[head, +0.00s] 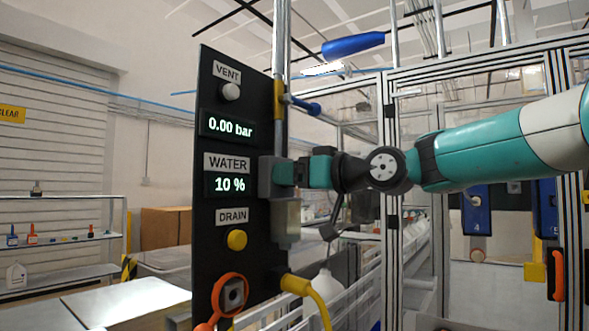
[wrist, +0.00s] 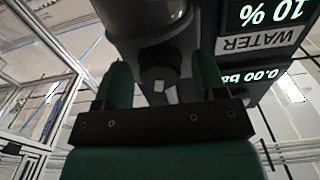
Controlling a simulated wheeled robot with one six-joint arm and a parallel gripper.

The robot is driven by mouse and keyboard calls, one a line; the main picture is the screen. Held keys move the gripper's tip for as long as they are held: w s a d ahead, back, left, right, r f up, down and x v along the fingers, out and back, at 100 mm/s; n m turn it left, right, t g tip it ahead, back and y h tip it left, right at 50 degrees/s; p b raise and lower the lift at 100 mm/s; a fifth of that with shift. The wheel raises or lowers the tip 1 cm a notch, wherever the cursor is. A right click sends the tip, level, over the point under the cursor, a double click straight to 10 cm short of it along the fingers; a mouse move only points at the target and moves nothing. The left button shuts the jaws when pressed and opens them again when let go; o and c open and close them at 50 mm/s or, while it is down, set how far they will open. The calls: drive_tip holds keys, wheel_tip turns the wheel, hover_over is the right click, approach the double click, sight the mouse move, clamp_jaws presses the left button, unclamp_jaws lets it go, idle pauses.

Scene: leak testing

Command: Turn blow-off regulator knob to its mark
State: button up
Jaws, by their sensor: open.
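The blow-off regulator is a grey unit on the side of the black panel; its bowl (head: 286,220) hangs below my gripper in the head view. In the wrist view its rounded grey body (wrist: 145,18) fills the top. A dark knob (wrist: 160,74) with a small pale mark (wrist: 158,87) sits below that body. My gripper (wrist: 160,82) is open, with one green finger on each side of the knob and gaps visible beside it. In the head view my gripper (head: 284,174) hides the knob. I cannot tell what the pale mark lines up with.
The black panel (head: 207,130) reads 0.00 bar and WATER 10 %. A yellow hose (head: 300,285) runs below the regulator. A blue-handled valve (head: 305,105) is above.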

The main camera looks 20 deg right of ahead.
drive_tip(key=c, duration=0.9)
drive_tip(key=shift+c, duration=0.2)
drive_tip(key=shift+f+n+b, duration=0.2)
drive_tip(key=shift+n+b, duration=0.1)
drive_tip(key=shift+b, duration=0.3)
